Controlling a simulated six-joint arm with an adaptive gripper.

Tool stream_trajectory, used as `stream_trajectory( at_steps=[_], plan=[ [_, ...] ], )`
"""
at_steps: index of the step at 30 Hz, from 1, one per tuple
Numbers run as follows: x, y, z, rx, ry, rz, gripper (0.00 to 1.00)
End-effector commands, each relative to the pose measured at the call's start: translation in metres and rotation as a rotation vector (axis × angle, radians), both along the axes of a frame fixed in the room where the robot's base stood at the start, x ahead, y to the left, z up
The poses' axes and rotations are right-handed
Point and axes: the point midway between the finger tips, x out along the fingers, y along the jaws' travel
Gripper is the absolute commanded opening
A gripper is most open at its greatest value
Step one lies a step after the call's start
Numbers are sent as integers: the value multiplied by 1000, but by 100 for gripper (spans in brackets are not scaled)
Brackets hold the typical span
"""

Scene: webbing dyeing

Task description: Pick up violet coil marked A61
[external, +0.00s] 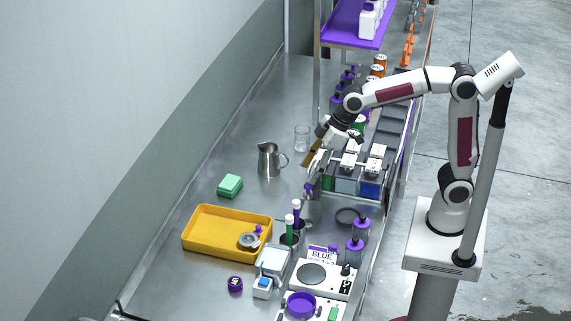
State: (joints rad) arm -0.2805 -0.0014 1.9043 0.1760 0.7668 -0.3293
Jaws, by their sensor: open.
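A small round dark violet item with a white mark on top (235,284) lies on the steel bench in front of the yellow tray. It looks like the violet coil, but its mark is too small to read as A61. My gripper (318,158) is open at the end of the arm, over the bench beside the rack of bins. It is well apart from the violet item, farther back and to the right. Its fingertips are small and partly lost against the things behind them.
A yellow tray (201,249) holds a small round metal item. A steel jug (268,160), a glass beaker (302,138) and green sponges (230,185) stand behind. A white scale (263,288) and hotplate (318,280) are right of the violet item. Bench left of it is clear.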

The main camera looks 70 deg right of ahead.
Motion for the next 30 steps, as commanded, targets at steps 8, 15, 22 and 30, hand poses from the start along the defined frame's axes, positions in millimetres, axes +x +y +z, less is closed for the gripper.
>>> stream_trajectory(
  at_steps=[8, 15, 22, 30],
  plan=[
    [42, 52, -22, 2, -2, 102, 51],
    [72, 98, -47, 3, -5, 185, 51],
    [96, 144, -76, 6, -10, 263, 51],
    [115, 200, -117, 7, -16, 355, 51]
  ],
)
